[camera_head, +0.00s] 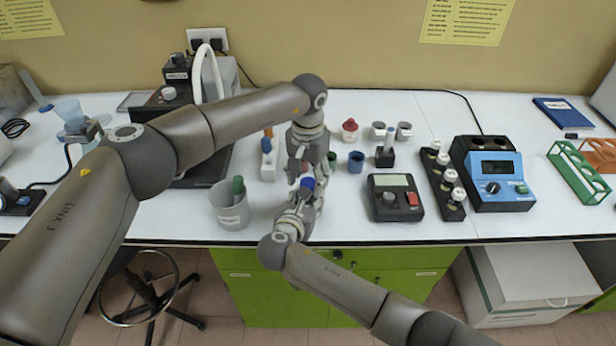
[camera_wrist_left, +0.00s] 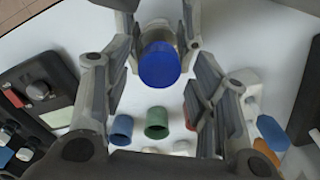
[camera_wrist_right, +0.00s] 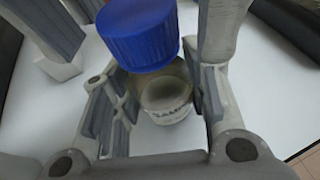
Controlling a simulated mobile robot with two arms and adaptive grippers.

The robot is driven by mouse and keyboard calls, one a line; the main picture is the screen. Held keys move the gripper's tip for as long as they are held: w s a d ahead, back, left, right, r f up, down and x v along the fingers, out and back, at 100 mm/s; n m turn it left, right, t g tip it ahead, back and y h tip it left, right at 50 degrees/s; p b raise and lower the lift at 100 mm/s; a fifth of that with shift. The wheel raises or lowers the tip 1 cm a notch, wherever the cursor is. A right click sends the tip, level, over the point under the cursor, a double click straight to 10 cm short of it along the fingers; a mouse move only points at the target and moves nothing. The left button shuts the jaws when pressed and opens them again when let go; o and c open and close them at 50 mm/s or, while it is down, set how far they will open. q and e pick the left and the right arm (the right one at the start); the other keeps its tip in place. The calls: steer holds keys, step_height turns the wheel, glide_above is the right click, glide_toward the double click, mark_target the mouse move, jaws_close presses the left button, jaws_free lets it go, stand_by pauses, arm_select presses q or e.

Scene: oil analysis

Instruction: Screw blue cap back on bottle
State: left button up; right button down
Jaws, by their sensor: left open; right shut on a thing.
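The blue cap (camera_head: 307,183) sits on top of the bottle; it also shows in the left wrist view (camera_wrist_left: 160,66) and the right wrist view (camera_wrist_right: 138,36). How tightly it sits on the threads cannot be told. The bottle (camera_wrist_left: 155,36) is mostly hidden by the cap and fingers. My right gripper (camera_head: 304,203) is shut on the bottle and holds it roughly upright above the bench's front part. My left gripper (camera_head: 306,172) is open just above the cap, its fingers on either side of it and seemingly not touching it.
A grey beaker (camera_head: 231,213) with a green-topped item stands left of the grippers. A blue cup (camera_head: 356,162), a meter (camera_head: 396,198) and a vial rack (camera_head: 443,184) stand to the right. A red-topped item (camera_head: 349,129) is behind. Bare bench lies in front of the meter.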

arm_select(q)
steer(key=shift+r, duration=2.2)
steer(key=shift+c, duration=0.2)
